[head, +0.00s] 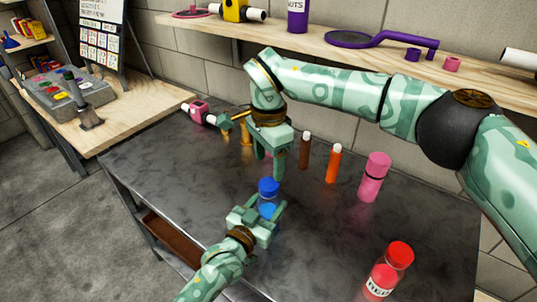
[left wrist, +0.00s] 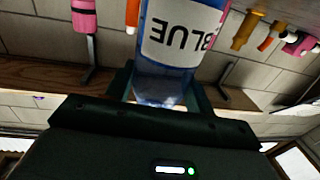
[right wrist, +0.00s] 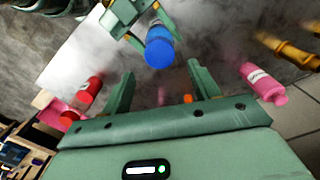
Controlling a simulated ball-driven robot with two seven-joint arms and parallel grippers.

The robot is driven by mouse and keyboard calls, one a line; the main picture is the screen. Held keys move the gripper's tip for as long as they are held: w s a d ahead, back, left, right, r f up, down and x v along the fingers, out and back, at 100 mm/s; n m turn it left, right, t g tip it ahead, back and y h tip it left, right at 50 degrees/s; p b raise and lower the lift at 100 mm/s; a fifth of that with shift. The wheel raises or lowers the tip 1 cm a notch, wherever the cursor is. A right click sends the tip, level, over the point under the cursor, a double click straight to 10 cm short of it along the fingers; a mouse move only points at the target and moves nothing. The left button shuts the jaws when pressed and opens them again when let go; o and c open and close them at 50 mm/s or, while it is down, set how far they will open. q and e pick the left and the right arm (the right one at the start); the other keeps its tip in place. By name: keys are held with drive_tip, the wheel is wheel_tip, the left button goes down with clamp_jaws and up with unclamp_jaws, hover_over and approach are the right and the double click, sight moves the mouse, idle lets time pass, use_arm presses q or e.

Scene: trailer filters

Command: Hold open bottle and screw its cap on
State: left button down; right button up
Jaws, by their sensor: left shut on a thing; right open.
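The blue bottle (head: 268,209) stands roughly upright in my left gripper (head: 259,213), which is shut on its body. Its white BLUE label (left wrist: 180,35) shows in the left wrist view, where its top is out of frame. The blue cap (head: 268,187) sits at the bottle's top; it also shows in the right wrist view (right wrist: 159,53). I cannot tell how tightly it is seated. My right gripper (head: 268,167) is open and empty, fingers pointing down just above the cap. The cap lies beyond the fingertips in the right wrist view (right wrist: 160,84).
On the dark table (head: 160,165) stand a brown tube (head: 305,150), an orange tube (head: 333,164), a pink bottle (head: 374,177) and a red bottle (head: 388,272). A pink object (head: 198,111) lies at the back left. A wooden shelf (head: 350,62) runs behind. The table's front left is clear.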

sight(268, 184)
wheel_tip(268, 184, down, 7)
drive_tip(key=shift+f, duration=0.1)
idle(0.3)
